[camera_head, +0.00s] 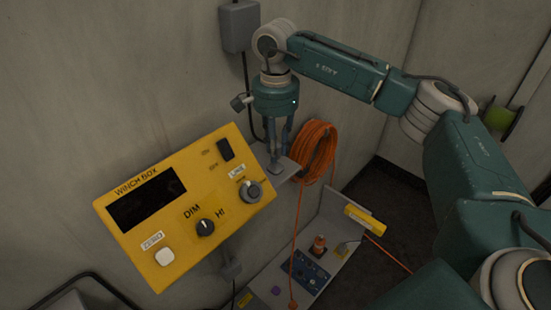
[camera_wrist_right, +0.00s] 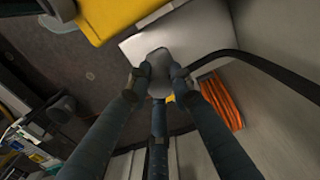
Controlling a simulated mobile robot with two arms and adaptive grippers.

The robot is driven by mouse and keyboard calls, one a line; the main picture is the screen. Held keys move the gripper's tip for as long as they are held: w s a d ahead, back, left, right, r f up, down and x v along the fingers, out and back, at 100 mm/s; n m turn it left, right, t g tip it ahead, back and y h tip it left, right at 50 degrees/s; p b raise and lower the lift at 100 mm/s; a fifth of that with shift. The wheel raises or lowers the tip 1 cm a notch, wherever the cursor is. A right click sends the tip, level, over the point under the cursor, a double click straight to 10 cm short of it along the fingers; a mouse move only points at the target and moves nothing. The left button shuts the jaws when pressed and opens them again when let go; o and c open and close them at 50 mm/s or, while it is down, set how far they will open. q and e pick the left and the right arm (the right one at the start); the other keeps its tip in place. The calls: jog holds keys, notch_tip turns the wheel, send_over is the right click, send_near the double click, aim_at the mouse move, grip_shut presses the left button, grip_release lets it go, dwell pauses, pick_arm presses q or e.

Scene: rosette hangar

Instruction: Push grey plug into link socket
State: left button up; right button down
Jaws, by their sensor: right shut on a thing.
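The yellow winch box (camera_head: 190,225) stands at the left in the head view, and its edge shows at the top of the wrist view (camera_wrist_right: 100,15). The round grey link socket (camera_head: 250,190) is at the right of its face, beside a white label. My right gripper (camera_head: 277,160) points down just right of and behind the socket, near a small grey shelf (camera_head: 290,172). It is shut on the grey plug (camera_wrist_right: 159,68), which shows between its fingertips in the wrist view. The plug is apart from the socket. My left gripper is not in view.
A black cable (camera_wrist_right: 260,62) runs from near the plug. An orange hose coil (camera_head: 316,150) hangs just right of the gripper. A grey wall box (camera_head: 240,26) is above. Below stands a bench (camera_head: 345,235) with a blue panel (camera_head: 300,272) and yellow items.

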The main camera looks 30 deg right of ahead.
jog(key=shift+r+p, duration=0.75)
jog(key=shift+r, duration=0.5)
